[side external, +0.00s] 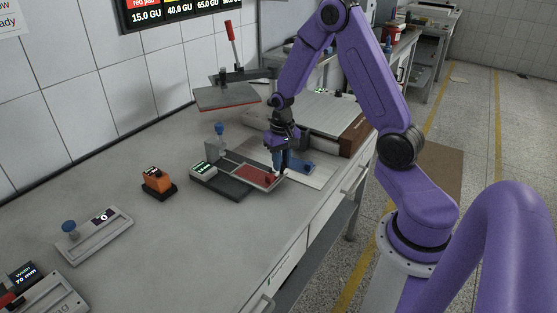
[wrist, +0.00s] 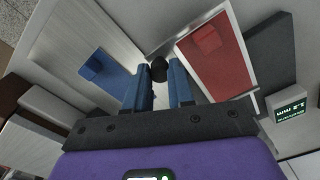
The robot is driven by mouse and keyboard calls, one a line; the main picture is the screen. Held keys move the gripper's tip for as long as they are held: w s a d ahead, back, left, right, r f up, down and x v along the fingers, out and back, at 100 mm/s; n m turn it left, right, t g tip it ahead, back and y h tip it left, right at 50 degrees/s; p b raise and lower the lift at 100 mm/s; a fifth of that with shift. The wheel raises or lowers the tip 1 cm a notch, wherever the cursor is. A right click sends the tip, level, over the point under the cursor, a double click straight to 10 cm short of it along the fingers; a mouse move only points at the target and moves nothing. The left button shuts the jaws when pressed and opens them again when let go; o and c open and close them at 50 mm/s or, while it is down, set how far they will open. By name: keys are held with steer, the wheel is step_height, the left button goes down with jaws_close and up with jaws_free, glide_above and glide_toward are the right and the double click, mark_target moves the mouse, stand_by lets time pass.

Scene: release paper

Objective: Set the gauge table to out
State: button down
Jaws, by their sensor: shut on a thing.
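The gauge table (side external: 252,176) is a tray with a red pad on it, beside a dark base (side external: 228,188) with a small lit display (side external: 203,168). In the wrist view the red pad (wrist: 222,70) lies right of my fingers, and the display (wrist: 291,112) reads about 1.2 mm. My gripper (side external: 280,168) is down at the tray's right end. In the wrist view its two blue fingers (wrist: 160,85) are shut on a round black knob (wrist: 159,68) near the tray's edge. How the knob joins the tray is hidden.
A blue block (side external: 302,167) lies on a pale board just right of my gripper. A press with a red lever (side external: 232,45) and a flat metal machine (side external: 315,113) stand behind. An orange device (side external: 157,182) and a blue-knobbed slider unit (side external: 95,237) sit left, with clear bench around.

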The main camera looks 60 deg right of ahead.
steer(key=shift+s, duration=0.25)
steer(key=c, duration=1)
jaws_free()
steer(key=shift+o, duration=0.2)
steer(key=shift+w+r, duration=0.1)
steer(key=shift+r, duration=0.25)
step_height(320, 180, up, 17)
steer(key=shift+f, duration=0.15)
